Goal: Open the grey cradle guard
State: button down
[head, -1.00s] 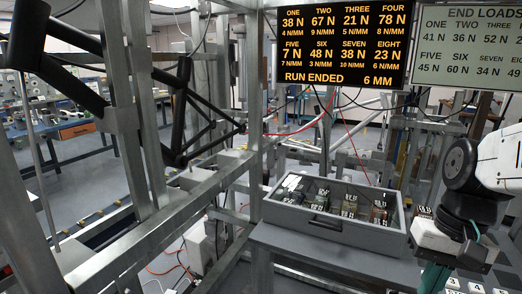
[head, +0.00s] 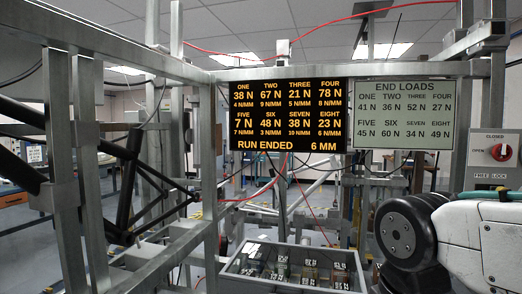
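No part is labelled as the cradle guard. A grey rectangular case (head: 290,284) at the bottom middle of the head view, with several small labelled blocks inside, may be it. Its lower front is cut off by the picture edge, and I cannot tell whether a clear cover lies over it. My arm shows at the lower right, near the case's right side; my gripper is out of view.
A black display (head: 291,117) reads RUN ENDED 6 MM. A pale END LOADS board (head: 405,115) hangs to its right. A metal frame (head: 70,190) with black tubes (head: 130,185) fills the left. A thin red cable (head: 262,190) hangs behind the case.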

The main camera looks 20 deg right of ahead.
aim_at(229, 283)
jog(key=k, duration=0.5)
jog(key=z, duration=1.1)
jog(key=i, duration=0.7)
jog(key=u, duration=1.25)
